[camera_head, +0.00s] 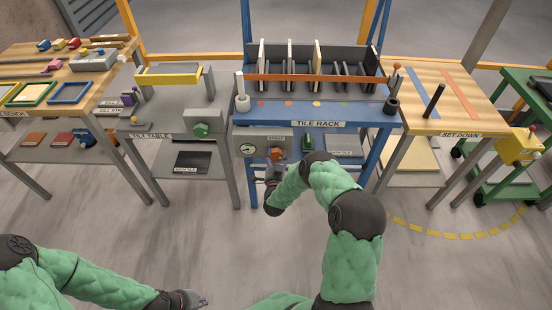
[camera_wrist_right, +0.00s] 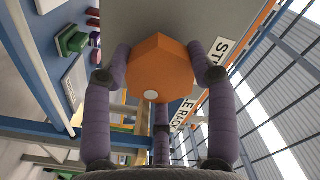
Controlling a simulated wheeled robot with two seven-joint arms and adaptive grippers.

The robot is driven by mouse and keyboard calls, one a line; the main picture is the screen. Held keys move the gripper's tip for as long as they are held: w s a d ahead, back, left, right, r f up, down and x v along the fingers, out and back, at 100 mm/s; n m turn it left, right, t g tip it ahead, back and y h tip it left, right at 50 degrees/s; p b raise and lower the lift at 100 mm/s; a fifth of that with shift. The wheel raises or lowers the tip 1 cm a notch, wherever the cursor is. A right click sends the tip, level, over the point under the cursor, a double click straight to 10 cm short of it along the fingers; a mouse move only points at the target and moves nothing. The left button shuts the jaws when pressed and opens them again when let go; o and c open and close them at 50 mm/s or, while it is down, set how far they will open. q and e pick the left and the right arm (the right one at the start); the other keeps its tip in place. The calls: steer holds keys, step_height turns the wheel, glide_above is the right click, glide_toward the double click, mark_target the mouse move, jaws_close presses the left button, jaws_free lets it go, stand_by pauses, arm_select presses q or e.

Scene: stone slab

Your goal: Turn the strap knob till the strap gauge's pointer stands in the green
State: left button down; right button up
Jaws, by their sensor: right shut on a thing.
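The strap knob is an orange six-sided knob (camera_head: 279,153) on the grey panel at the front of the tile rack. In the right wrist view the knob (camera_wrist_right: 160,72) fills the space between the fingers of my right gripper (camera_wrist_right: 161,62), which is shut on it. My left gripper (camera_head: 192,299) hangs low near the bottom edge, away from everything.
The blue tile rack (camera_head: 350,116) holds upright tiles behind an orange strap bar (camera_head: 315,77). A green handle (camera_head: 307,143) sits just right of the knob. The tilt table (camera_head: 150,150) stands left, the set-down table (camera_head: 455,118) right. The floor in front is clear.

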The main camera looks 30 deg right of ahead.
steer(key=m, duration=0.2)
steer(key=m+b, duration=0.1)
steer(key=m, duration=0.1)
steer(key=m+b, duration=0.1)
steer(key=m, duration=0.1)
steer(key=shift+a+f, duration=0.2)
steer(key=shift+f, duration=0.05)
steer(key=m+b, duration=0.1)
steer(key=m, duration=0.2)
steer(key=m+b, duration=0.1)
steer(key=m, duration=0.1)
steer(key=shift+r+m, duration=0.1)
steer(key=shift+m, duration=0.3)
steer(key=m, duration=0.3)
steer(key=shift+m, duration=0.3)
steer(key=m, duration=0.3)
steer(key=shift+r+m, duration=0.1)
steer(key=shift+m, duration=0.2)
steer(key=m, duration=0.5)
steer(key=shift+r+m, duration=0.1)
steer(key=shift+m, duration=1.1)
steer(key=shift+d+m, duration=0.1)
steer(key=shift+m, duration=0.2)
steer(key=o, duration=1.1)
